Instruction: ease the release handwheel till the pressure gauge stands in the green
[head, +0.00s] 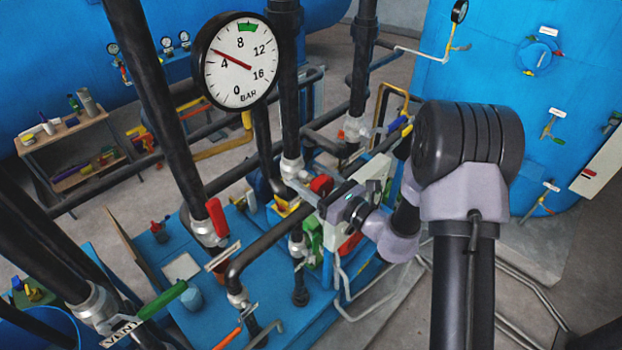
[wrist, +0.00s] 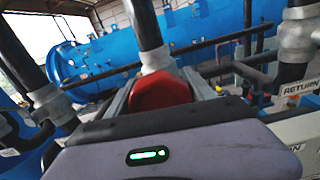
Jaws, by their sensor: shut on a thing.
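The pressure gauge (head: 236,62) is a round white dial marked BAR, at upper centre in the head view. Its red needle points up and left, a little above 4. The green band sits at the top, just past 8, and the needle is outside it. A red handwheel (head: 321,185) is on the pipework at the centre; it also shows in the wrist view (wrist: 160,92). My gripper (head: 333,203) reaches it from the right and is shut on it. The gripper body hides the wheel's lower part in the wrist view.
Black vertical pipes stand left of and behind the wheel. A red lever (head: 217,217) and a green lever (head: 163,299) stick out from pipes at left. A RETURN label (wrist: 299,88) is at right in the wrist view. A blue tank (head: 510,100) stands at right.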

